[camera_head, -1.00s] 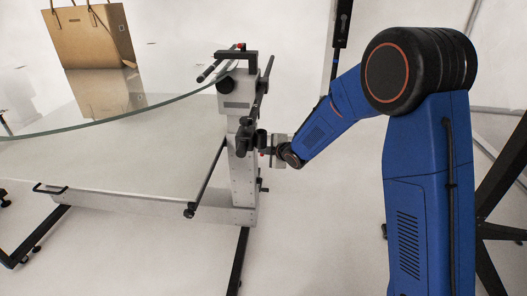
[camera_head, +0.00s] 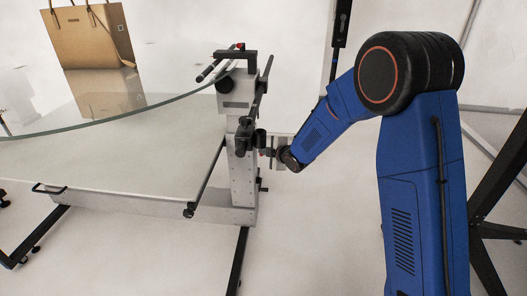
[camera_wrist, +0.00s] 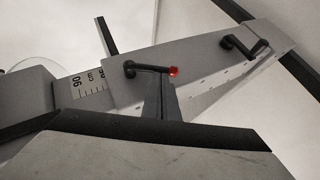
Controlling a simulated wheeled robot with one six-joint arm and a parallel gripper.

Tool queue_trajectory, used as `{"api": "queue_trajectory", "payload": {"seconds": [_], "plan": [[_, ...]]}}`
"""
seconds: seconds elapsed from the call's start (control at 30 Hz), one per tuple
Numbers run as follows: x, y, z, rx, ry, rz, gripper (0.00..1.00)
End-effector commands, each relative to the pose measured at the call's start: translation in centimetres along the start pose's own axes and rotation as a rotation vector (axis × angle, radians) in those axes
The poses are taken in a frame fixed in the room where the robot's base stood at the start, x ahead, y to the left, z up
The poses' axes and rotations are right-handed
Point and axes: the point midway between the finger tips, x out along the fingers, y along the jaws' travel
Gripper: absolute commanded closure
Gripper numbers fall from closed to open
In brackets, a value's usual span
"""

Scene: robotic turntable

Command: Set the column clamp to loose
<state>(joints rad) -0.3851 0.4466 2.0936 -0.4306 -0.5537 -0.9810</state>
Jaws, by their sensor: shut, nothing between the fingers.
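The column (camera_head: 242,180) is a pale upright post at the turntable's right side. In the wrist view the column (camera_wrist: 205,65) runs diagonally and carries a printed scale (camera_wrist: 88,84). A black lever with a red, glowing-looking tip (camera_wrist: 148,67) sits beside the scale; it looks like the column clamp, but I see no label for loose or tight. My gripper (camera_head: 272,153) is at the column's right side, at mid height. In the wrist view my gripper (camera_wrist: 163,88) is shut and empty, its tip close to the lever near the red end. I cannot tell whether they touch.
A second black crank handle (camera_wrist: 245,46) is on the column further right. The glass turntable top (camera_head: 110,115) reaches left from the column, with a brown bag (camera_head: 88,38) on it. Black rods (camera_head: 207,178) stick out near the column. Floor at front right of the column is clear.

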Motion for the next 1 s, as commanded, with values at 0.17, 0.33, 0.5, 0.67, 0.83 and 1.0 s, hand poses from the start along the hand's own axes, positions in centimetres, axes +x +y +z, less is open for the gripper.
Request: {"api": "queue_trajectory", "payload": {"seconds": [0.17,0.33,0.5,0.67,0.83,1.0], "plan": [[0.1,-0.1,0.1,-0.012,0.000,0.018,1.00],[0.3,-0.4,0.2,-0.035,-0.001,0.053,1.00],[0.7,-0.8,0.5,-0.073,-0.001,0.110,1.00],[1.1,-0.9,0.8,-0.119,-0.001,0.179,1.00],[1.7,-1.1,1.1,-0.117,-0.001,0.175,1.00],[2.1,-1.4,1.4,-0.116,-0.001,0.173,1.00]]}}
